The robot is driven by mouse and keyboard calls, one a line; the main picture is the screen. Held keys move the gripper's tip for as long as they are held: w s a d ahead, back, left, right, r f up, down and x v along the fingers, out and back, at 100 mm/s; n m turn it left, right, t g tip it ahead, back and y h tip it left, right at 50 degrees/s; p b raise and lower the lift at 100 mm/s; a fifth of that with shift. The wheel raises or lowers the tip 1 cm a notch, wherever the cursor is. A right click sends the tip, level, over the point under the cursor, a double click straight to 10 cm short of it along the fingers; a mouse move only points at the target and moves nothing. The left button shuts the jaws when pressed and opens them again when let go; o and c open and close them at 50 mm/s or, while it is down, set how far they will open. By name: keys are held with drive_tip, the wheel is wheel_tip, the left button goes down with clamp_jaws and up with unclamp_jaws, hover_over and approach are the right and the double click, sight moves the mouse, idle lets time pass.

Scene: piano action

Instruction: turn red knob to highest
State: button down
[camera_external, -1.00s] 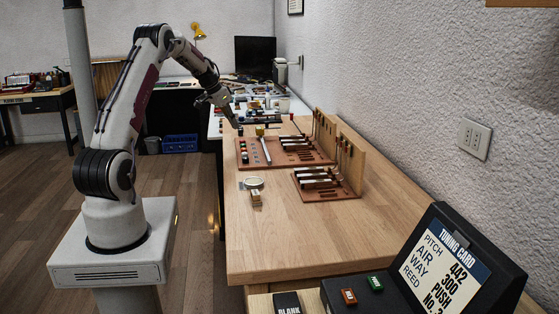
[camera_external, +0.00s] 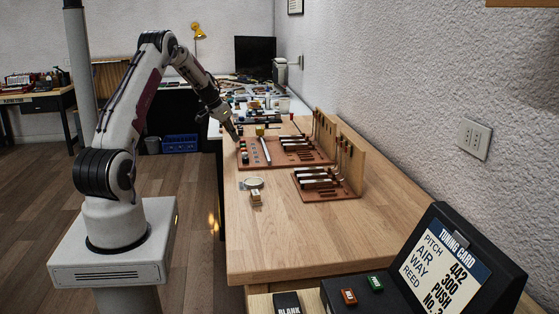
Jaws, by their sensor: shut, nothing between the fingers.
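A reddish-brown board (camera_external: 285,165) with piano-action parts lies on the wooden bench. A short column of small coloured knobs (camera_external: 244,154) runs along its left end. They are too small to tell for sure which one is red or how it is turned. My gripper (camera_external: 236,139) is shut and points down at the far left corner of this board, just above or at the far end of the knob column. I cannot tell whether it touches a knob. The gripper's tip hides part of that corner.
A second reddish-brown board (camera_external: 342,195) lies nearer. A yellow item (camera_external: 260,130) stands behind the first board. A black tuning card stand (camera_external: 450,262) is at front right. The bench's front middle is clear.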

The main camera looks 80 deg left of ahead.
drive_tip(key=shift+f, duration=0.65)
drive_tip(key=shift+w+a, duration=0.35)
drive_tip(key=shift+w, duration=0.15)
idle(1.4)
drive_tip(key=shift+s+a, duration=0.15)
drive_tip(key=shift+a, duration=0.05)
idle(0.6)
drive_tip(key=shift+s+d+f, duration=0.1)
drive_tip(key=shift+s, duration=0.15)
drive_tip(key=shift+s+d, duration=0.1)
drive_tip(key=shift+s, duration=0.05)
idle(0.4)
